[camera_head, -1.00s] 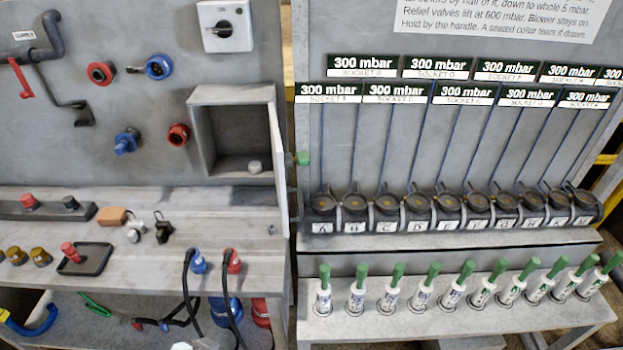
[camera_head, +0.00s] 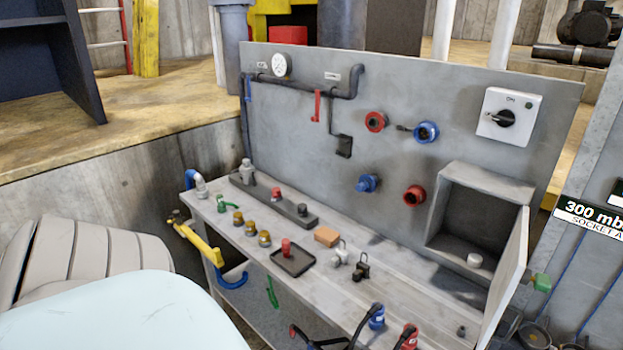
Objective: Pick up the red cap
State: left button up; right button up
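Several red pieces show, and I cannot tell for sure which is the red cap. A small red piece (camera_head: 286,247) stands upright on a black tray (camera_head: 298,263) on the grey bench. Another red knob (camera_head: 277,192) sits on a dark strip (camera_head: 250,187) further back. Two round red fittings are on the upright panel, one upper (camera_head: 375,121) and one lower (camera_head: 414,196). Neither of my grippers is in view.
Brass fittings (camera_head: 251,229), an orange block (camera_head: 327,236) and small clips (camera_head: 361,266) lie on the bench (camera_head: 330,295). An open grey box (camera_head: 470,225) with its door swung out stands at right. Blue and red hose connectors (camera_head: 376,316) are at the front edge.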

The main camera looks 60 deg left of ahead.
aim_at(286, 248)
jog(key=u, duration=1.95)
jog(key=i+j, duration=0.15)
jog(key=j, duration=0.3)
jog(key=i+j+z, duration=0.15)
jog(key=j, duration=0.25)
jog(key=i+j, duration=0.15)
jog(key=j, duration=0.3)
jog(key=i+j+z, duration=0.1)
jog(key=j, duration=0.35)
jog(key=i+j+z, duration=0.1)
jog(key=j, duration=0.4)
jog(key=i+j, duration=0.15)
jog(key=j, duration=0.3)
jog(key=i+j+z, duration=0.1)
jog(key=j, duration=0.4)
